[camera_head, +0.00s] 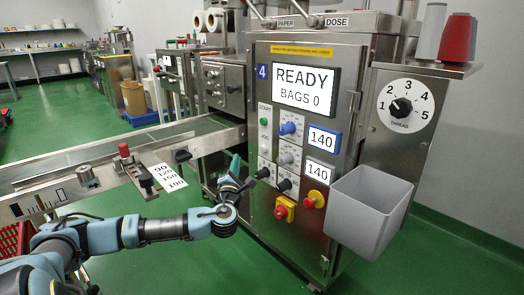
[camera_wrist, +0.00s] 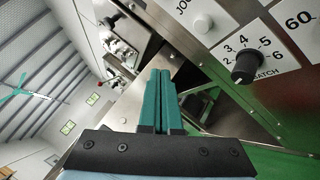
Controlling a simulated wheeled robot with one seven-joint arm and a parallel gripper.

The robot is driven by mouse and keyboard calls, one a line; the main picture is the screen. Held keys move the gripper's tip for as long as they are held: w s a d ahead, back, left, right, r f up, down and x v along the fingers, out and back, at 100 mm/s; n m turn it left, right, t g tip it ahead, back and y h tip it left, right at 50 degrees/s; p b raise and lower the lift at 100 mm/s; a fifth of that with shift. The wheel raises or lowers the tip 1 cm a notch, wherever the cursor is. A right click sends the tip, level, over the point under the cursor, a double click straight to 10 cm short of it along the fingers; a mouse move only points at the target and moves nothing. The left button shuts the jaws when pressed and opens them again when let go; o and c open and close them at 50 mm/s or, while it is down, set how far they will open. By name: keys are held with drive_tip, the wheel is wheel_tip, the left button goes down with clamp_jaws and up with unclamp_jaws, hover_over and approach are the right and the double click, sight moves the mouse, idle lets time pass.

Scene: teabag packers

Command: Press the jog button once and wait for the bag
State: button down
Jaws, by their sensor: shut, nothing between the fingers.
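The machine's control panel (camera_head: 300,60) faces me, and its screen (camera_head: 306,88) reads READY, BAGS 0. The jog button (camera_head: 264,151) is a small pale round button below the green start button (camera_head: 264,122). In the wrist view the jog button (camera_wrist: 202,23) is at the upper right, under its partly cut-off label. My gripper (camera_head: 236,162) is just left of the panel and a little lower than the jog button. In the wrist view its teal fingers (camera_wrist: 159,78) are shut together and empty, apart from the button. No bag is visible.
A black batch knob (camera_wrist: 246,66) is close to the jog button. A conveyor (camera_head: 190,133) is on the left. Green floor lies open behind.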

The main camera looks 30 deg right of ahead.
sight(263, 149)
drive_tip(key=w+d+b, duration=0.1)
drive_tip(key=d, duration=0.7)
drive_tip(key=shift+w, duration=0.25)
drive_tip(key=shift+d, duration=0.1)
idle(1.7)
drive_tip(key=shift+w+d, duration=0.1)
drive_tip(key=shift+d, duration=0.25)
